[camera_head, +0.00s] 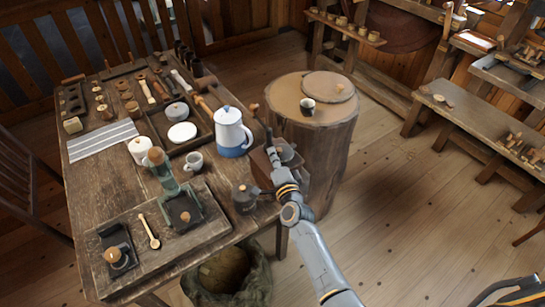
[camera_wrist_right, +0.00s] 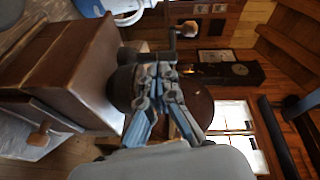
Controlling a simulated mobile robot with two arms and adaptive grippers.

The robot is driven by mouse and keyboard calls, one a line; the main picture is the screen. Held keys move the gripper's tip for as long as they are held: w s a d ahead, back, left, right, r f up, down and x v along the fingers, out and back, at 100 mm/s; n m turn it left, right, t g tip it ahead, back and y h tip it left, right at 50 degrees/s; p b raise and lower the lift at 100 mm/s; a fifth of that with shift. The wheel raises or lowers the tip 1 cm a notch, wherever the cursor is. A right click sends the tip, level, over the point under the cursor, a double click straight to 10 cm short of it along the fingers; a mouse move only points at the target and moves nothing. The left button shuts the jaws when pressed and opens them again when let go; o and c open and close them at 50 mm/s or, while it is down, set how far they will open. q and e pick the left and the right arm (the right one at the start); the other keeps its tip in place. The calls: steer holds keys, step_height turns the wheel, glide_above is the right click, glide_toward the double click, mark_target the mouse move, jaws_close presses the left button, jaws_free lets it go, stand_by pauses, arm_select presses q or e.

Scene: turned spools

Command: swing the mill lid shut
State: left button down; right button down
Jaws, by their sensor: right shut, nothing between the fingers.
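The mill (camera_head: 261,168) is a brown wooden box at the right edge of the table. In the right wrist view the mill (camera_wrist_right: 72,62) lies sideways in the picture, with a drawer knob (camera_wrist_right: 40,135) low on the left and a dark crank with a pale knob (camera_wrist_right: 188,28) above. A dark rounded top part shows beside my fingers; I cannot tell the lid's exact angle. My right gripper (camera_head: 273,158) is shut and empty, close against the mill's top; it also shows in the right wrist view (camera_wrist_right: 158,72). Contact is unclear. My left gripper is not in view.
A white and blue pot (camera_head: 231,132) and a dark small pot (camera_head: 245,197) stand near the mill. A sack (camera_head: 228,275) sits below the table.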

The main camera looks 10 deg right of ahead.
steer(key=shift+s, duration=0.3)
steer(key=s, duration=1.1)
steer(key=n+g+y+b, duration=0.1)
steer(key=g+y+b, duration=0.1)
steer(key=b, duration=0.6)
glide_toward(290, 156)
steer(key=s+d+r, duration=0.3)
steer(key=s, duration=0.1)
steer(key=shift+w+a+f+p, duration=0.4)
steer(key=shift+w+a, duration=0.5)
steer(key=shift+w, duration=1)
steer(key=shift+w+a+f+p, duration=0.4)
steer(key=shift+w+a, duration=0.55)
steer(key=shift+w, duration=0.95)
steer(key=shift+w+a+f+p, duration=0.4)
steer(key=shift+w+a, duration=0.5)
steer(key=shift+w, duration=0.95)
